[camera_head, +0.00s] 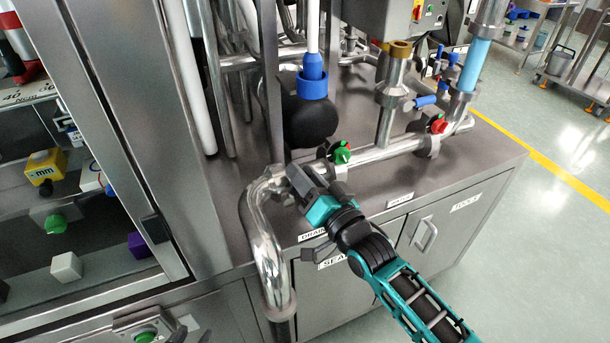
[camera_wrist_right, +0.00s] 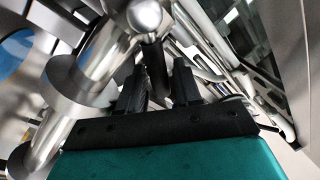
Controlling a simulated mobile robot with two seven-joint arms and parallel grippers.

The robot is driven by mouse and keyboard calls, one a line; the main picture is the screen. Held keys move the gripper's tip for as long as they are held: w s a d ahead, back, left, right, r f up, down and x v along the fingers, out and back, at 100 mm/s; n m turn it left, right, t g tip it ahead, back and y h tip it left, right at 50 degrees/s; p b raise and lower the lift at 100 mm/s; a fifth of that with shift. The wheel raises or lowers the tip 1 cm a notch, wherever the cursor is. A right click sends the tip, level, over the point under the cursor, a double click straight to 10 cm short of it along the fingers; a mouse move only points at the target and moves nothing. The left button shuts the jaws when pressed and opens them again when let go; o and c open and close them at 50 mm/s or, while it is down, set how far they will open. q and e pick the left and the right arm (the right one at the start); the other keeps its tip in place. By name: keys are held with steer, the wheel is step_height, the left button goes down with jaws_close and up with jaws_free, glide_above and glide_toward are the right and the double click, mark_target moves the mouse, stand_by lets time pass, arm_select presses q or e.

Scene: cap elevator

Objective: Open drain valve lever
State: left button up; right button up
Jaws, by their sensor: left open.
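My right gripper (camera_head: 300,184) is at the bent steel pipe (camera_head: 262,225) at the front of the steel cabinet, near the DRAIN label. In the right wrist view its two dark fingers (camera_wrist_right: 160,82) stand apart. A dark lever with a round metal end (camera_wrist_right: 145,15) reaches down between or just behind them. I cannot tell whether the fingers touch the lever. The steel pipe with a flange (camera_wrist_right: 75,85) is beside the fingers on the left. In the head view the gripper hides the lever. My left gripper is not in view.
A green-handled valve (camera_head: 340,153) and a red-handled valve (camera_head: 437,124) sit on the pipe further right. A black rounded vessel (camera_head: 308,120) stands behind. A blue-handled lever (camera_head: 425,101) is at a vertical pipe. Open floor (camera_head: 540,220) lies to the right.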

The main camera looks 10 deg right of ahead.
steer(key=shift+o, duration=0.5)
steer(key=shift+s+d+f, duration=0.1)
steer(key=shift+s+d, duration=0.1)
steer(key=shift+s, duration=0.1)
steer(key=v, duration=1.2)
steer(key=shift+s, duration=0.1)
